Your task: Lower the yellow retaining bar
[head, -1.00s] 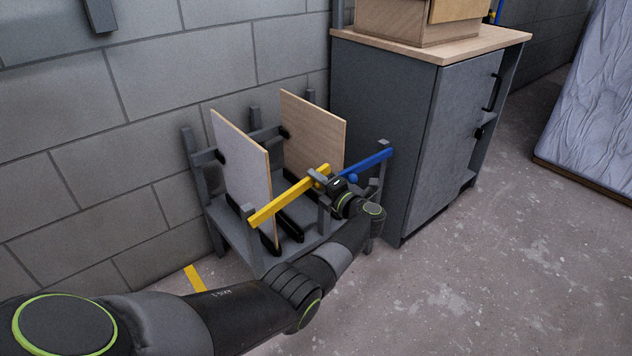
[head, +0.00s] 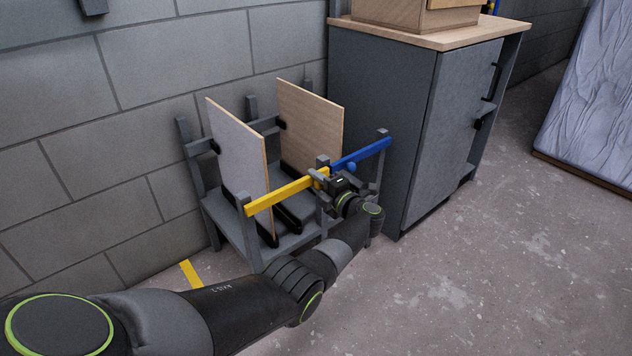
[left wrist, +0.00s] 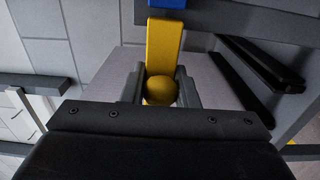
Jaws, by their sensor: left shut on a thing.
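The yellow retaining bar (head: 280,194) runs across the front of a grey rack (head: 225,225), from its left front post to the middle post. It rises only slightly to the right in the picture. My left gripper (head: 328,181) is at the bar's right end. In the left wrist view my left gripper (left wrist: 160,88) is shut on the bar's round yellow knob (left wrist: 160,92), with the yellow bar (left wrist: 163,45) beyond it. My gripper partly hides the middle post, so I cannot tell whether the bar is fully seated there. My right gripper is not in view.
A blue bar (head: 365,151) spans the right part of the rack front. A pale panel (head: 236,155) and a wooden panel (head: 310,125) stand upright in the rack. A grey cabinet (head: 430,130) stands close on the right. The floor (head: 480,270) at right is clear.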

